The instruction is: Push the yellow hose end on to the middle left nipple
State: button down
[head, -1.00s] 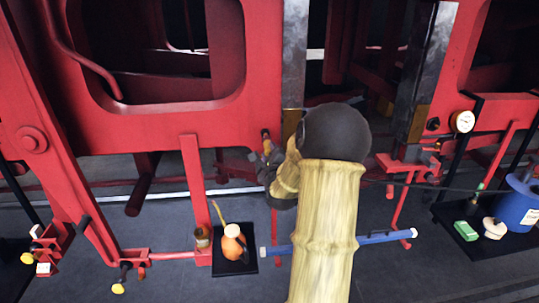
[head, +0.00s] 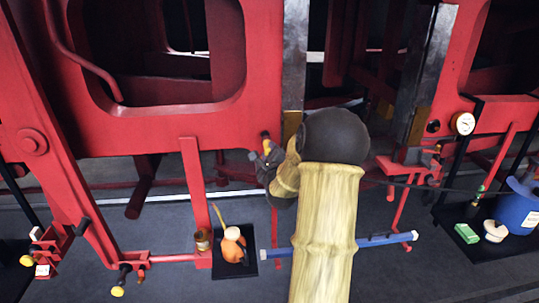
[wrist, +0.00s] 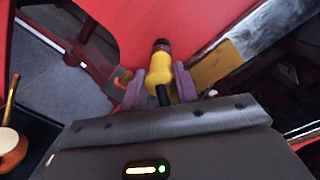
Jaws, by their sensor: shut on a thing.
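My gripper (wrist: 160,82) is shut on the yellow hose end (wrist: 159,80) in the wrist view, one finger on each side. The black hose (wrist: 163,96) runs from it back toward my palm. A dark nipple (wrist: 160,46) stands against the red frame just beyond the yellow end, in line with it. The two appear to meet, but I cannot tell whether the end is over the nipple or only close to it. In the head view my gripper (head: 262,155) is at the lower edge of the red frame, and the hose end is not clear there.
The red frame (head: 170,125) fills the space ahead. A steel post (head: 295,60) with a brass foot stands right of my gripper. An orange can (head: 233,250) stands on a black mat below. A blue bar (head: 380,239), a gauge (head: 464,124) and a blue bucket (head: 518,208) are further right.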

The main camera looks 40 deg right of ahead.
jog(key=shift+w+d+r, duration=0.1)
jog(key=shift+w+d, duration=0.15)
jog(key=shift+w, duration=0.1)
jog(key=shift+w+d, duration=0.15)
jog(key=shift+w, duration=0.1)
jog(key=c, duration=1)
grip_release()
jog(key=shift+o, duration=0.2)
jog(key=shift+s, duration=0.1)
jog(key=shift+s+b, duration=0.2)
jog(key=shift+b, duration=0.1)
jog(key=b+v, duration=0.5)
jog(key=v, duration=1.2)
jog(key=shift+a+b, duration=0.25)
jog(key=shift+b, duration=0.15)
jog(key=shift+w, duration=0.2)
